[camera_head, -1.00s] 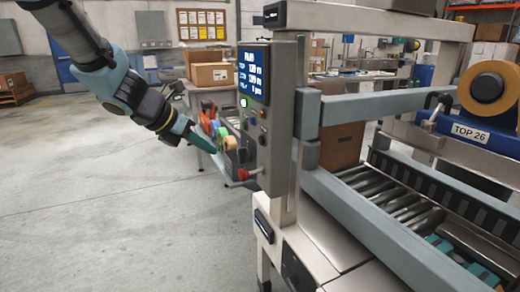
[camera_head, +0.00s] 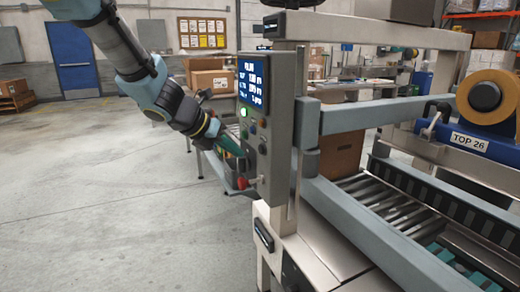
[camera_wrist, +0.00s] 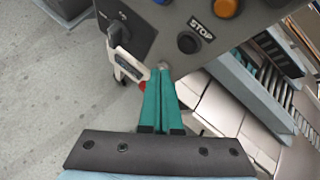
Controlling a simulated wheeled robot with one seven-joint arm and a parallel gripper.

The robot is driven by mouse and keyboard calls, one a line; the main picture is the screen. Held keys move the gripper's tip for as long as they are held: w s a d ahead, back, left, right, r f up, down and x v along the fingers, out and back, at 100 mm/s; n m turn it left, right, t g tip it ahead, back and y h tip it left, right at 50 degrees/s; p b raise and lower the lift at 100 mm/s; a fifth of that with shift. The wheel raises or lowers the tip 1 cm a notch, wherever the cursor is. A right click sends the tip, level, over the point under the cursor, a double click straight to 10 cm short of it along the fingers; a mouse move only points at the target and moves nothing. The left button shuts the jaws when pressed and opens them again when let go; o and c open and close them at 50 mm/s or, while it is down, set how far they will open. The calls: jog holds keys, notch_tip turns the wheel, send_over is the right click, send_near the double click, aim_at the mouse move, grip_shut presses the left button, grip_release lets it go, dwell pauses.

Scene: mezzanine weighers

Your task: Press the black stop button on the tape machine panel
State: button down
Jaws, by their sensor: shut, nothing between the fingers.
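The tape machine panel (camera_head: 281,100) is a grey box on a post with a lit blue screen. In the wrist view, the round black stop button (camera_wrist: 188,42) sits on the panel face (camera_wrist: 150,22) beside a STOP label (camera_wrist: 202,28). My gripper (camera_wrist: 163,70) has its teal fingers together and empty. Its tips are below and left of the black button in the wrist view, apart from it in the picture. In the head view, my gripper (camera_head: 241,154) is at the panel's left side. Whether the tips touch the panel is unclear.
An orange button (camera_wrist: 225,7) is near the stop button. A red knob (camera_head: 241,183) is low on the panel. Behind the panel is a cardboard box (camera_head: 341,154) near the roller conveyor (camera_head: 392,202). Open floor (camera_head: 100,200) lies to the left.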

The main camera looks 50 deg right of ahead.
jog(key=shift+s+d+p, duration=0.15)
jog(key=shift+s+d, duration=0.15)
jog(key=shift+d, duration=0.45)
jog(key=shift+s+d+p, duration=0.15)
jog(key=shift+s+d, duration=0.15)
jog(key=shift+d, duration=0.45)
jog(key=shift+d, duration=0.15)
dwell(0.9)
jog(key=shift+s+d, duration=0.15)
jog(key=shift+d, duration=0.1)
jog(key=shift+s+d+p, duration=0.15)
jog(key=shift+d+p, duration=0.15)
jog(key=shift+d, duration=0.1)
dwell(0.7)
jog(key=shift+a, duration=0.1)
jog(key=shift+w+a, duration=0.3)
jog(key=shift+a, duration=0.4)
jog(key=shift+a, duration=0.1)
jog(key=a, duration=0.1)
jog(key=w+a, duration=0.1)
jog(key=a, duration=0.1)
jog(key=a+b, duration=0.1)
jog(key=shift+w+a, duration=0.25)
jog(key=shift+w, duration=0.15)
